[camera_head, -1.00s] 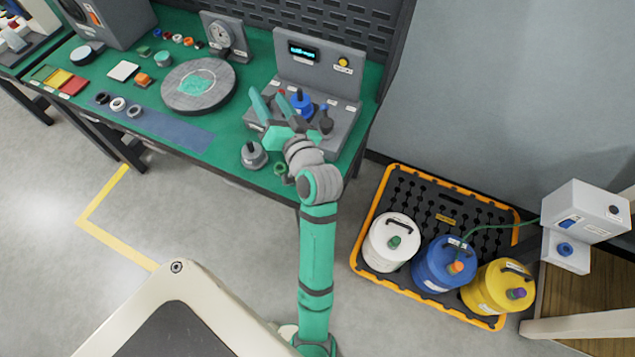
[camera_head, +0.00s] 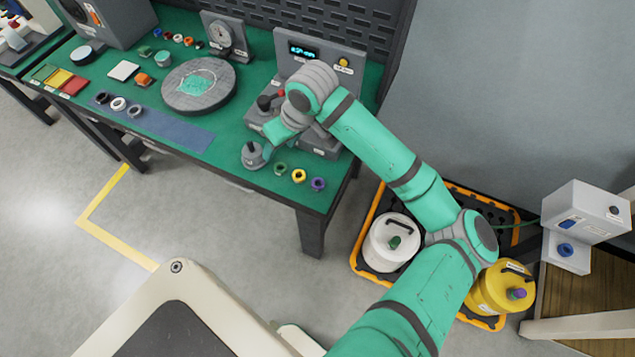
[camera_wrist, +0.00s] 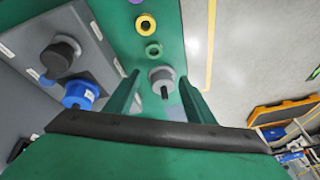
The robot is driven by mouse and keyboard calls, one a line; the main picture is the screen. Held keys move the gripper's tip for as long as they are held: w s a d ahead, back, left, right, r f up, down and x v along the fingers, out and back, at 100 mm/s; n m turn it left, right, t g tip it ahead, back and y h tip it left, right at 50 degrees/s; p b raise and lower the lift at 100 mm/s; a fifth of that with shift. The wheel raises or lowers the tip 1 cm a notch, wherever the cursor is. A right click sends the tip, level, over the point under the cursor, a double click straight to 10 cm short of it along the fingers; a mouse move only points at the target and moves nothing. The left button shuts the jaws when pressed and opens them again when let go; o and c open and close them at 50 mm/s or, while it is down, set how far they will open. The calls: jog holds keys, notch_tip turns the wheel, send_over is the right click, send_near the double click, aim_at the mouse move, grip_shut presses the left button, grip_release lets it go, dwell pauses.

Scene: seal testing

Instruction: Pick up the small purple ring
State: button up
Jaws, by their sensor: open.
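The small purple ring (camera_head: 318,183) lies on the green bench top near its front right corner in the head view. It is the rightmost of a row with a yellow ring (camera_head: 299,176) and a green ring (camera_head: 280,168). In the wrist view only a sliver of the purple ring (camera_wrist: 136,2) shows at the top edge, beyond the yellow ring (camera_wrist: 145,25) and green ring (camera_wrist: 153,51). My gripper (camera_wrist: 158,79) is open and empty, with a grey weight-like piece (camera_wrist: 161,77) seen between its fingers. It is to the left of the purple ring and apart from it.
The grey test station (camera_head: 325,143) with a display stands behind the rings, partly hidden by my arm. The grey piece (camera_head: 253,155) stands left of the rings. A round grey plate (camera_head: 228,98) is farther left. The bench's front edge is close to the rings.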

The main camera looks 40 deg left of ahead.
aim_at(318, 186)
jog(key=w+d+h, duration=0.4)
jog(key=d, duration=0.5)
jog(key=shift+t, duration=0.4)
jog(key=f, duration=1.1)
jog(key=shift+s+d+f, duration=0.1)
jog(key=shift+s+d, duration=0.05)
jog(key=shift+s, duration=0.25)
jog(key=c, duration=1.1)
